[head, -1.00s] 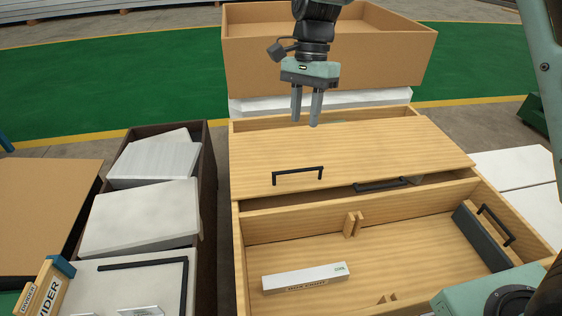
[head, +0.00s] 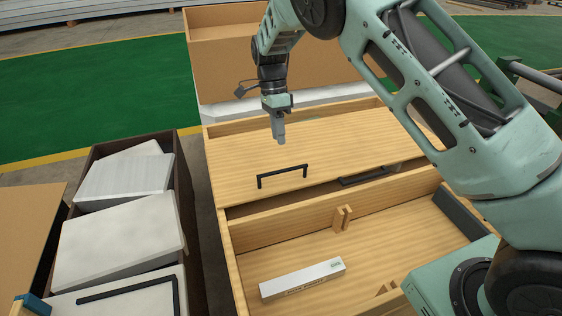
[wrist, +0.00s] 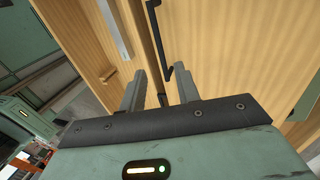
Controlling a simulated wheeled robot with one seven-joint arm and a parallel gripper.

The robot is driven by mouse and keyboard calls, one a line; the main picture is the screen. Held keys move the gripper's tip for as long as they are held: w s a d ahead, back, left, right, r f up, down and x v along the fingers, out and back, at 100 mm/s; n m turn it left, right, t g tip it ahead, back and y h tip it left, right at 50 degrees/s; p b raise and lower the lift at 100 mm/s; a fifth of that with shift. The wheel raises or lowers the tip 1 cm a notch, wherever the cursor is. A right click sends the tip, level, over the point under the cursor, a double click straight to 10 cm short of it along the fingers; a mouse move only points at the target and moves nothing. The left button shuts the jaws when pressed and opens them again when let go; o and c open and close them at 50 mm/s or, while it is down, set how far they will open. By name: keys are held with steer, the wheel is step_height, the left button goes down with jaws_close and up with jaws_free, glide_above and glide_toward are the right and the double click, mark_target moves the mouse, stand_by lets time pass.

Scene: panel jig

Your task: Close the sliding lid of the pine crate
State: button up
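The pine crate (head: 229,256) stands open at its near part, and its sliding lid (head: 235,160) covers the far part. A black bar handle (head: 282,176) stands on the lid near its front edge. A second black handle (head: 363,177) shows below that edge, partly in the gap. My gripper (head: 279,138) hangs above the lid behind the first handle, apart from it, fingers pointing down. In the wrist view my gripper (wrist: 160,88) has its two fingers apart with nothing held. Black handles (wrist: 156,28) appear beyond the fingertips there. My arm hides the crate's right side.
A white labelled box (head: 302,279) and a small wooden bracket (head: 342,217) are in the crate's open part. A dark grey block (head: 457,213) lies at its right. A dark bin (head: 190,215) of pale panels stands at left. A cardboard box (head: 235,65) is behind.

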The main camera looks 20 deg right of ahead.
steer(key=x, duration=0.9)
steer(key=shift+r, duration=0.1)
jaws_close()
